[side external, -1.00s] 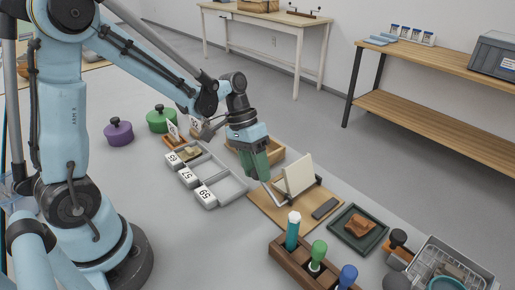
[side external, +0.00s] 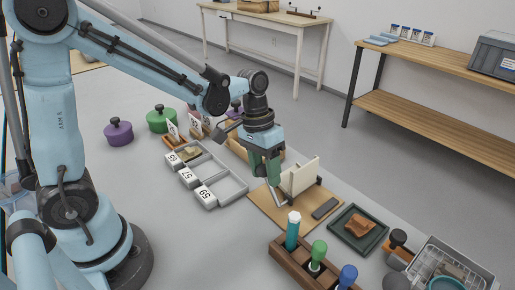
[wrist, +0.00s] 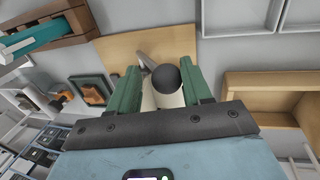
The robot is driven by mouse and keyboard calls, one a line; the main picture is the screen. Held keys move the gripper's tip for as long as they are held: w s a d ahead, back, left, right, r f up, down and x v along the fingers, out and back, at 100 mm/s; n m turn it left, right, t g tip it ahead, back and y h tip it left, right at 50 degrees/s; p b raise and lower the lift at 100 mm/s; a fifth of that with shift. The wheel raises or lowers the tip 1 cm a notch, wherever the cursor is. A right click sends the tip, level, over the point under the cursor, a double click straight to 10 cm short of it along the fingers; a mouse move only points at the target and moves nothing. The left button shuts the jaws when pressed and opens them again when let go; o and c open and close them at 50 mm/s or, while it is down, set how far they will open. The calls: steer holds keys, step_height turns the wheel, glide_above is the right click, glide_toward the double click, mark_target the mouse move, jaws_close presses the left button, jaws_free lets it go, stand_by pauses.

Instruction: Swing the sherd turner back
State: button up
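The sherd turner stands on a wooden board (side external: 262,205). Its cream panel (side external: 303,176) is raised and leans, and a grey lever (side external: 278,198) reaches from it towards my gripper. My gripper (side external: 265,176) is pointed down just left of the panel in the side view. In the wrist view my gripper (wrist: 160,85) has its green fingers spread apart. A black round knob (wrist: 165,79) lies between them, closer to the right finger. A gap shows on the knob's left, and I cannot tell whether it touches the right finger. The panel is mostly hidden behind the knob there.
A dark tray (side external: 345,244) with an orange-brown sherd (side external: 363,225) lies right of the board. A wooden rack (side external: 292,262) with coloured-handled tools stands in front. A grey sectioned tray (side external: 228,187) with numbered tags lies left. A wooden box (side external: 238,145) stands behind.

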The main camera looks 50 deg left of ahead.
steer(key=shift+d+r+y, duration=0.35)
steer(key=shift+d+y, duration=0.1)
steer(key=shift+d, duration=0.45)
steer(key=shift+d+r+y, duration=0.35)
steer(key=shift+d+y, duration=0.1)
steer(key=shift+d, duration=0.4)
steer(key=shift+d+f+y, duration=0.15)
steer(key=shift+d+y, duration=0.5)
steer(key=shift+d, duration=0.65)
steer(key=shift+d+f+y, duration=0.15)
steer(key=shift+d+y, duration=0.5)
steer(key=shift+d, duration=0.65)
steer(key=shift+d+f+y, duration=0.3)
steer(key=shift+d, duration=0.2)
steer(key=shift+d+f+y, duration=0.25)
steer(key=shift+d+y, duration=0.05)
steer(key=shift+d, duration=0.2)
steer(key=shift+d+f+y, duration=0.8)
steer(key=shift+d+f, duration=0.3)
steer(key=shift+f, duration=0.05)
steer(key=shift+v, duration=2.75)
steer(key=shift+a+r, duration=0.1)
